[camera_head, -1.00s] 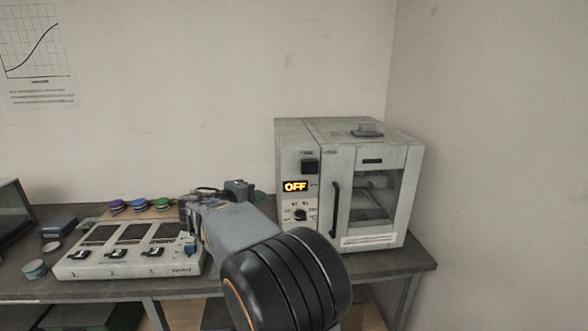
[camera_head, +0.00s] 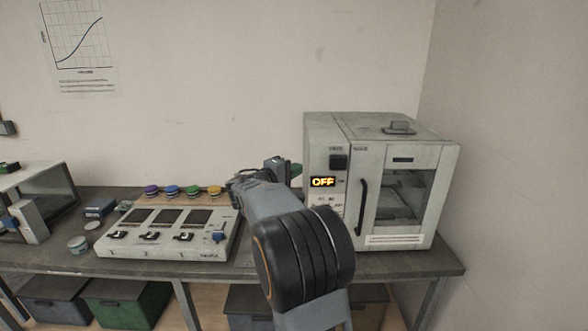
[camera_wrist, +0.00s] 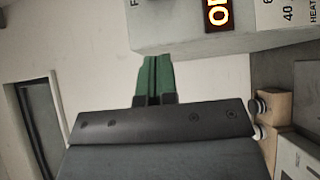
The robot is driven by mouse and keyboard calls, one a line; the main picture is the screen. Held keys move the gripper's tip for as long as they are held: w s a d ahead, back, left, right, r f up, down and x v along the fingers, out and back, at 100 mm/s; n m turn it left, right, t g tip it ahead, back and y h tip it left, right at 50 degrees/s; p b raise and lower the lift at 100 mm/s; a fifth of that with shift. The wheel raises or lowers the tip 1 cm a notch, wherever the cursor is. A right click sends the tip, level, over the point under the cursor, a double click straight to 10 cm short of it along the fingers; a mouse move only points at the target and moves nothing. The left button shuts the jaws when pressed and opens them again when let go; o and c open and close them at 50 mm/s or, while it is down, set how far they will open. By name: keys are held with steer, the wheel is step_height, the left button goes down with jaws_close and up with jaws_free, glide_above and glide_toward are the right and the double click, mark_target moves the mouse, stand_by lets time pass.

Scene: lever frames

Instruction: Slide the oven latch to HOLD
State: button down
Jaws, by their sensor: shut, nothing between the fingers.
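The oven (camera_head: 438,205) is a pale grey box on the bench, with a glass door and a black vertical handle (camera_head: 363,205). Its front panel has an orange display (camera_head: 323,182) reading OFF and a black square control (camera_head: 338,162) above it. I cannot tell which part is the latch.
A pale unit (camera_head: 165,255) with dark panels and several black levers stands on the bench left of the oven. Several coloured knobs (camera_head: 182,190) sit behind it. A small tin (camera_head: 78,245) and a monitor (camera_head: 48,190) are farther left. Bins stand below.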

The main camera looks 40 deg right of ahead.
mark_target(330, 161)
steer(key=d, duration=0.2)
steer(key=d+p, duration=0.1)
steer(key=d, duration=0.3)
steer(key=shift+w+d+r+p, duration=0.15)
steer(key=shift+w+d+p, duration=0.15)
steer(key=shift+p, duration=0.1)
steer(key=shift+s+d+p, duration=0.3)
steer(key=shift+s+d, duration=1.05)
steer(key=shift+d, duration=0.05)
steer(key=shift+f, duration=0.25)
